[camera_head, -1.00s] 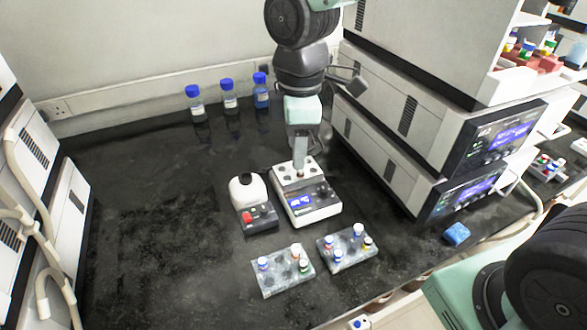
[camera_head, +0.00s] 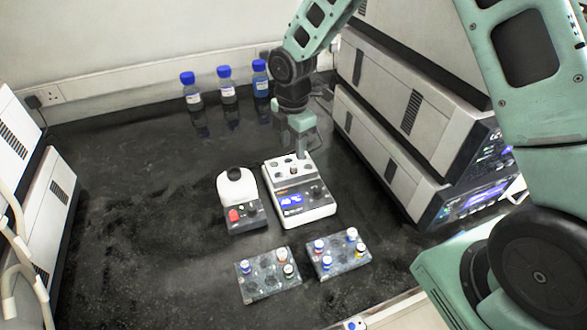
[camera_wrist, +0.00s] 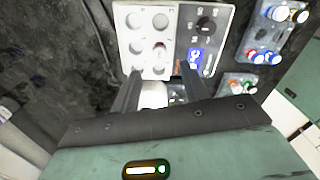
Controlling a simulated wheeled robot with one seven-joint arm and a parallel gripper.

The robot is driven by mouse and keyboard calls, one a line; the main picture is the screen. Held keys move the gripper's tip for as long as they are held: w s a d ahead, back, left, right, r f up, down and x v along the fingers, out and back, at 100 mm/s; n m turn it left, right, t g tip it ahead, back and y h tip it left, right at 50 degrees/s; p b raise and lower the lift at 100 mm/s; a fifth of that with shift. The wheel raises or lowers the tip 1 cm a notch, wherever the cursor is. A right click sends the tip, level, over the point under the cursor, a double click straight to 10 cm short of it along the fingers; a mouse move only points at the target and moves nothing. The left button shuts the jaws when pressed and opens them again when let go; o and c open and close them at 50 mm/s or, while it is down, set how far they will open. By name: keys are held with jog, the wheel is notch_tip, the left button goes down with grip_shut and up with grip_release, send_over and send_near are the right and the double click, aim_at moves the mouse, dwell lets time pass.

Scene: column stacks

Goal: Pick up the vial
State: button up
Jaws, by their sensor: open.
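Several small vials with coloured caps are in view, and I cannot tell which one is meant. In the white block of the hotplate-like device (camera_head: 315,208), one well appears to hold a small reddish-brown vial (camera_head: 294,171); it also shows faintly in the wrist view (camera_wrist: 161,47). My gripper (camera_head: 302,153) is over the back of this block. In the wrist view my gripper (camera_wrist: 158,76) has its two fingers apart, with nothing seen held between them. The fingers point toward the block's wells. The arm and fingers hide part of the block's back edge.
Two grey racks with capped vials, a left one (camera_head: 247,291) and a right one (camera_head: 318,272), stand in front. A small device with a white top (camera_head: 237,190) is close on the left. Blue-capped bottles (camera_head: 227,90) stand behind. Stacked instruments (camera_head: 400,150) crowd the right.

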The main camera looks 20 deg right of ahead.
aim_at(293, 165)
jog(key=shift+d+f+p, duration=0.1)
jog(key=shift+f+p, duration=0.65)
jog(key=shift+f, duration=2.7)
grip_shut()
